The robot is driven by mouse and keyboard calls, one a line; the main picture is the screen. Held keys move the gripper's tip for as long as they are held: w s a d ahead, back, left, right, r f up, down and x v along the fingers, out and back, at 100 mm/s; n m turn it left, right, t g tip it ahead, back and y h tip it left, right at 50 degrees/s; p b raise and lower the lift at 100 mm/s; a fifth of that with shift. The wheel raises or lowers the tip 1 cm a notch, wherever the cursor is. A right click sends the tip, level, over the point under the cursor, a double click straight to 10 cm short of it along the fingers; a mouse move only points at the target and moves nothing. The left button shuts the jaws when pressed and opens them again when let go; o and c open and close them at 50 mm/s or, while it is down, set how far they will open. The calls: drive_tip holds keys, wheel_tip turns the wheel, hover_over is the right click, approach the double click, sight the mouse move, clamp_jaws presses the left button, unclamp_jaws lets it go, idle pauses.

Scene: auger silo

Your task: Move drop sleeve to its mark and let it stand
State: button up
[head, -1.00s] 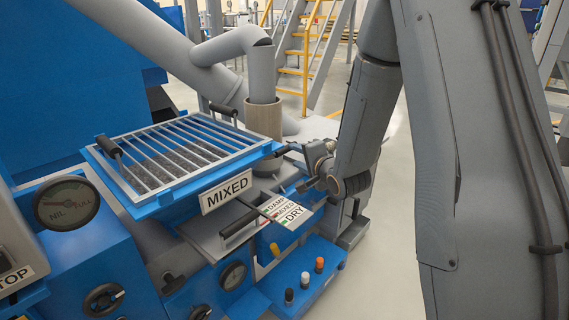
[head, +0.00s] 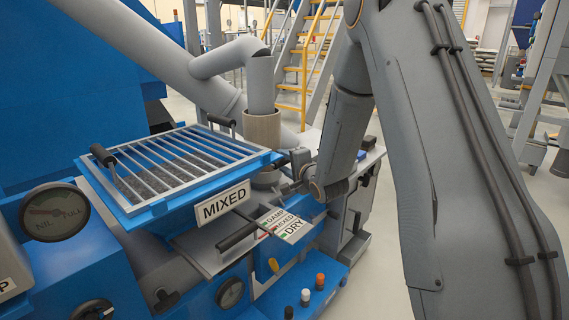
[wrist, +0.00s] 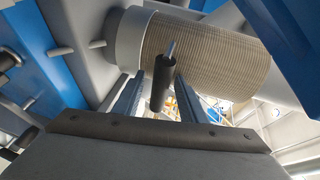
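The drop sleeve appears to be the tan ribbed cylinder (head: 262,128) around the lower end of the grey bent spout in the head view. It fills the upper middle of the wrist view (wrist: 210,52), beside a smooth grey collar. A black handle (wrist: 163,85) on a thin metal rod stands out in front of the sleeve. My gripper (wrist: 160,92) is open, one finger on each side of this handle, with gaps visible. In the head view my gripper (head: 287,187) is small and partly hidden near the lower right of the sleeve. I cannot make out the mark.
A blue hopper with a barred grate (head: 185,160) and black handles stands left of the gripper. A MIXED sign (head: 223,203) and a DAMP/MIXED/DRY plate (head: 283,225) sit below it. Knobs (head: 305,295) line the blue base. Yellow stairs (head: 300,65) stand behind. Open floor lies to the right.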

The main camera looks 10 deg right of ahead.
clamp_jaws()
wheel_tip(320, 180, up, 18)
drive_tip(key=p, duration=1.4)
drive_tip(key=shift+r, duration=0.1)
unclamp_jaws()
drive_tip(key=v, duration=0.7)
drive_tip(key=shift+s+d, duration=0.15)
drive_tip(key=shift+s, duration=0.2)
